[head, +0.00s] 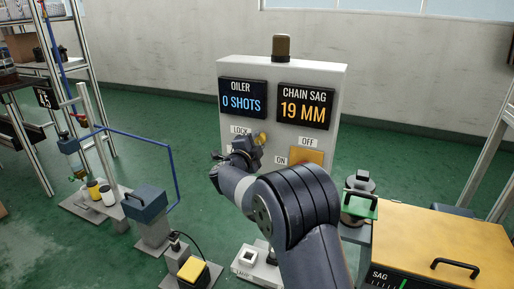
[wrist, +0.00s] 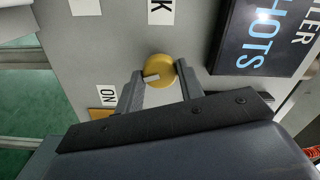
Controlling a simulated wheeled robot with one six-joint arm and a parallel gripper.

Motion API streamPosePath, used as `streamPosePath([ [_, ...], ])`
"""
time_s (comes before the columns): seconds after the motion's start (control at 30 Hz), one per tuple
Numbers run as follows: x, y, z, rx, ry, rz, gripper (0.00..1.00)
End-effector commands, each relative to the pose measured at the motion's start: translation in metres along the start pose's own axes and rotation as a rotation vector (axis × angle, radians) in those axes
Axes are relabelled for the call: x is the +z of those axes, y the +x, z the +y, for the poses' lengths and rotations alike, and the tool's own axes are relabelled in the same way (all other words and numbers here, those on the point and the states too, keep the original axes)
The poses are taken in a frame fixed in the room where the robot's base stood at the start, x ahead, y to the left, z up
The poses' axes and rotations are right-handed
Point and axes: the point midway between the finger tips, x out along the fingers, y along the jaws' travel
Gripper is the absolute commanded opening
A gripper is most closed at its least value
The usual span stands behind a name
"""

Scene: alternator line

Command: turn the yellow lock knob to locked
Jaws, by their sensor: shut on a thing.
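In the head view only part of the knob (head: 261,138) shows beside my gripper. My gripper (wrist: 159,82) reaches the panel, with one finger on each side of the knob, and is shut on it. In the head view my arm hides the lower part of the panel.
The cabinet carries an OILER screen (head: 243,98) reading 0 SHOTS and a CHAIN SAG screen (head: 305,107) reading 19 MM. A yellow plate (head: 307,158) sits between ON and OFF labels. A yellow-topped box (head: 440,243) stands at right; a blue-piped stand (head: 148,205) stands at left.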

Motion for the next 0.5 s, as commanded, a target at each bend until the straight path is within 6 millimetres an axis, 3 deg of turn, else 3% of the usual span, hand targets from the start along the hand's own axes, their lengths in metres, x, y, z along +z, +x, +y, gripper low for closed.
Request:
streamPosePath([
  [0.5, 0.0002, 0.0, 0.0016, 0.001, 0.296, 0.001, 0.13],
])
